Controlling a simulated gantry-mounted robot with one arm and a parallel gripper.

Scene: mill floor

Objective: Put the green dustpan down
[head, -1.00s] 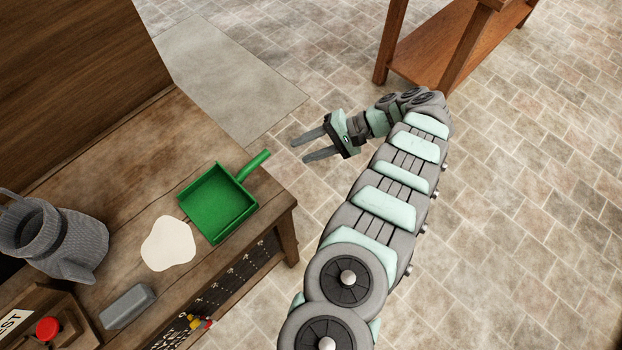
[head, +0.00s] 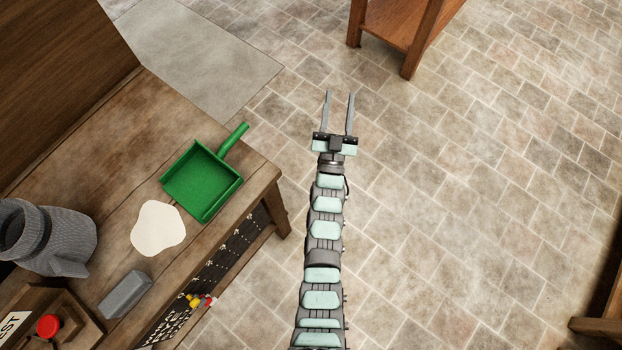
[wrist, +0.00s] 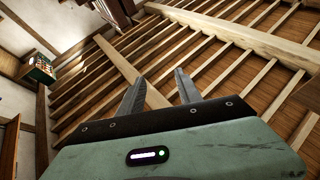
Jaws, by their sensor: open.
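The green dustpan (head: 203,184) lies on the wooden workbench (head: 120,145) near its right end in the head view, its handle pointing to the upper right. My gripper (head: 340,95) is open and empty. It is held out beyond the bench's right end, apart from the dustpan. In the wrist view its two fingers (wrist: 160,88) stand apart with nothing between them, and the dustpan does not show there.
A white patch (head: 158,229), a grey block (head: 125,294), a grey jug (head: 48,238) and a red button (head: 48,325) are on the bench. A wooden stand (head: 400,30) is at the top. Stone floor lies open to the right. The wrist view shows ceiling beams (wrist: 215,50).

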